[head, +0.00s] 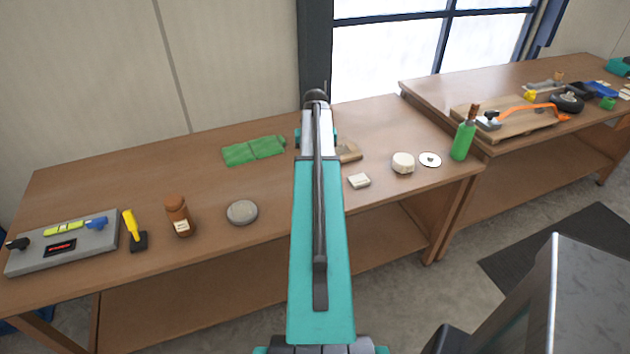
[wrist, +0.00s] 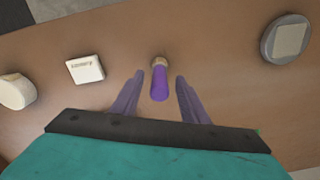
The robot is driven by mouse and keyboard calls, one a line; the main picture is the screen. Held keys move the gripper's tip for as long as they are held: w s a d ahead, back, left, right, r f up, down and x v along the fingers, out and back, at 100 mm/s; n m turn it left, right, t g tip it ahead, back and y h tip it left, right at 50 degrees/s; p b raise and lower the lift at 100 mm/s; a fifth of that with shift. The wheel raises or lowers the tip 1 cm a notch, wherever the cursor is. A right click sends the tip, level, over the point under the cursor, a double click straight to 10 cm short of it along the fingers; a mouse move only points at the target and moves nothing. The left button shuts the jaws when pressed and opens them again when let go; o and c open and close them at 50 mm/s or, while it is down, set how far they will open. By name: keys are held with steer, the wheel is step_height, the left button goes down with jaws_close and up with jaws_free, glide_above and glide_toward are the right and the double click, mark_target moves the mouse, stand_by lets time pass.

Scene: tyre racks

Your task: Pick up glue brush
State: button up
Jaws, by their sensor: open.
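A small brush-like tool (wrist: 159,86) with a purple handle and a tan end, which looks like the glue brush, is on the brown workbench in the wrist view. It shows between the two purple-grey fingers of my gripper (wrist: 160,88), which is open, with a gap on both sides of the handle. The tan end points away from my wrist. I cannot tell how high the fingers are above the bench. In the head view my teal arm hides the tool and my fingers.
A white block (wrist: 85,69) and a round tin (wrist: 287,40) lie either side of the tool. On the workbench (head: 80,185) are a green cloth (head: 253,150), brown bottle (head: 178,216), yellow-handled tool (head: 133,232), grey case (head: 62,252), round off-white piece (head: 403,162) and green bottle (head: 462,141).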

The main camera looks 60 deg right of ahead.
steer(key=shift+f, duration=0.95)
jaws_close()
